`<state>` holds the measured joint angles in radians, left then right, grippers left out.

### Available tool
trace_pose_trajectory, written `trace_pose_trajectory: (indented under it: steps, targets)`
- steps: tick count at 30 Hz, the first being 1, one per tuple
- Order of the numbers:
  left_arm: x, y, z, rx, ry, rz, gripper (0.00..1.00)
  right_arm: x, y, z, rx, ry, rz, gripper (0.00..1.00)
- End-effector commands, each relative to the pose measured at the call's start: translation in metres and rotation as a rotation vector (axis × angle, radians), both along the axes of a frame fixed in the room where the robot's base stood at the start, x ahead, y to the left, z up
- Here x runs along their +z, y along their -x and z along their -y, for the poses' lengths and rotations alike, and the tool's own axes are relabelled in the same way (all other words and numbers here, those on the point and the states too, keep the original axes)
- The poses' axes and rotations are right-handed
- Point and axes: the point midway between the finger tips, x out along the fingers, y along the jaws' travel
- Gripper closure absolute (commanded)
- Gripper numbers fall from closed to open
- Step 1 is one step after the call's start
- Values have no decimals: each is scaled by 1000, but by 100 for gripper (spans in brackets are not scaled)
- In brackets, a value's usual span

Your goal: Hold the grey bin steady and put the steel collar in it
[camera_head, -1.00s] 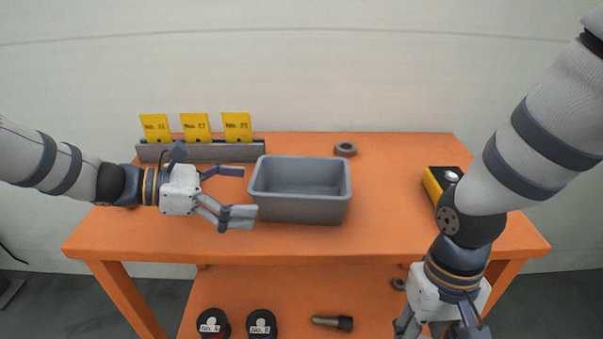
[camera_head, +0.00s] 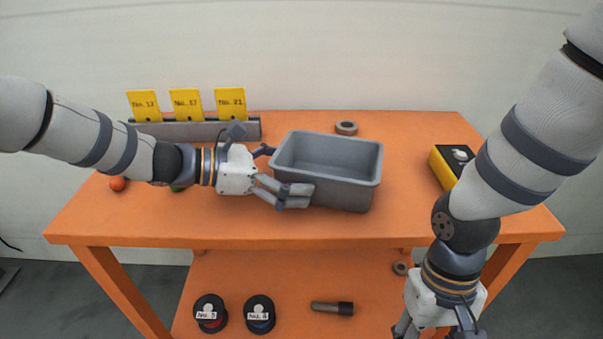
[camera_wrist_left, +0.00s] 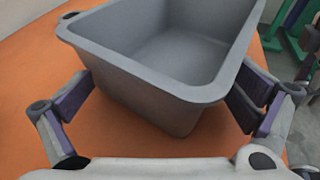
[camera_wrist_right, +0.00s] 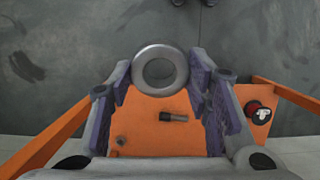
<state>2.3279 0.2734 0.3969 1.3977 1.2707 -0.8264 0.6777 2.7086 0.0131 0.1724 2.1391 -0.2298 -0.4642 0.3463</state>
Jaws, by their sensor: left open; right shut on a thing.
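The grey bin (camera_head: 345,192) stands empty on the orange table, turned slightly. My left gripper (camera_head: 283,172) is open at its left end. In the left wrist view my left gripper's fingers (camera_wrist_left: 160,105) lie on either side of a bin (camera_wrist_left: 150,95) corner; whether they touch it is unclear. My right gripper (camera_wrist_right: 160,75) is shut on a steel collar (camera_wrist_right: 160,52), a thick grey ring held between the fingertips. In the head view the right gripper is low at the bottom edge, its fingertips cut off and the collar out of sight.
Another ring (camera_head: 346,128) lies behind the bin, and a smaller one (camera_head: 401,268) on the lower shelf. A rail with yellow number cards (camera_head: 186,103) stands at back left. A yellow box (camera_head: 452,165) is at right. An orange ball (camera_head: 117,184) lies at left.

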Motion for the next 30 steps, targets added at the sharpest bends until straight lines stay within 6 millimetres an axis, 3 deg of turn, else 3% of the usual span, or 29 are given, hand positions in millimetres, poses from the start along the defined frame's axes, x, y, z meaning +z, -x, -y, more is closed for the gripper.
trace_pose_trajectory:
  steps: [2, 3, 14, 18, 24, 30]
  targets:
    - [1, 0, 0, 0, 1, 1, 0, 1, 0, 0, 0, 0, 1, 91]
    - [1, 0, 0, 0, 1, 1, 5, 1, 0, 0, 0, 0, 1, 91]
    - [1, 0, 0, 0, 0, 0, 69, 1, 0, 0, 0, 0, 1, 91]
    - [1, 0, 0, 0, 0, 0, 100, 1, 0, 0, 0, 0, 1, 91]
    - [1, 0, 0, 0, 0, 0, 99, 1, 0, 0, 0, 0, 1, 91]
    - [1, 0, 0, 0, 0, 0, 54, 1, 0, 0, 0, 0, 1, 91]
